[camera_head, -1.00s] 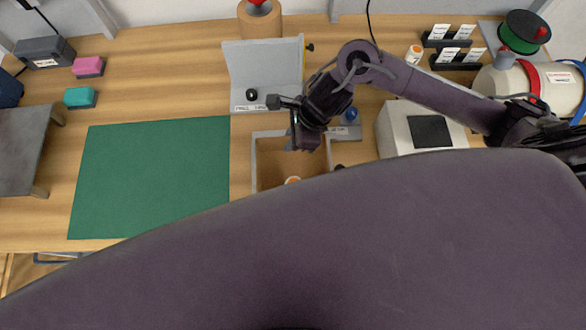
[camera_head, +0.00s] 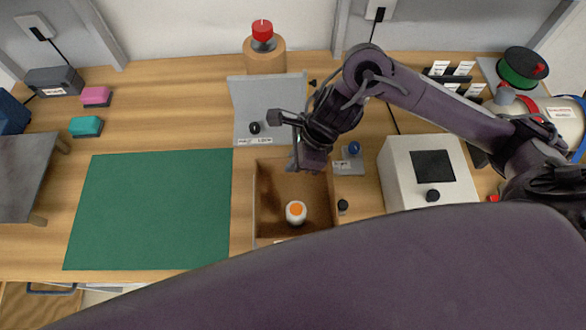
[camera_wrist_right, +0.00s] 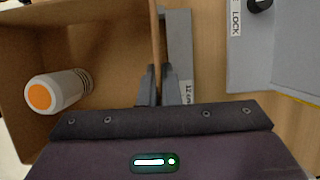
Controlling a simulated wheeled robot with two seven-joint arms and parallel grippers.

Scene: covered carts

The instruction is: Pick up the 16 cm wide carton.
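The carton (camera_head: 264,230) is an open brown box on the bench, in the middle of the head view. A white bottle with an orange cap (camera_head: 296,212) stands in it. The bottle also shows in the right wrist view (camera_wrist_right: 60,92). My right gripper (camera_head: 306,166) is at the carton's far wall. In the right wrist view its two fingers (camera_wrist_right: 158,86) are close together, one on each side of the wall (camera_wrist_right: 155,35), and look shut on it. A grey strip beside that wall carries a "12 cm" label (camera_wrist_right: 188,92). My left gripper is out of view.
A grey panel (camera_head: 246,95) with a LOCK label stands behind the carton. A white box with a dark screen (camera_head: 405,185) stands right of it. A green mat (camera_head: 150,210) lies left. My own body hides the bench's near right part.

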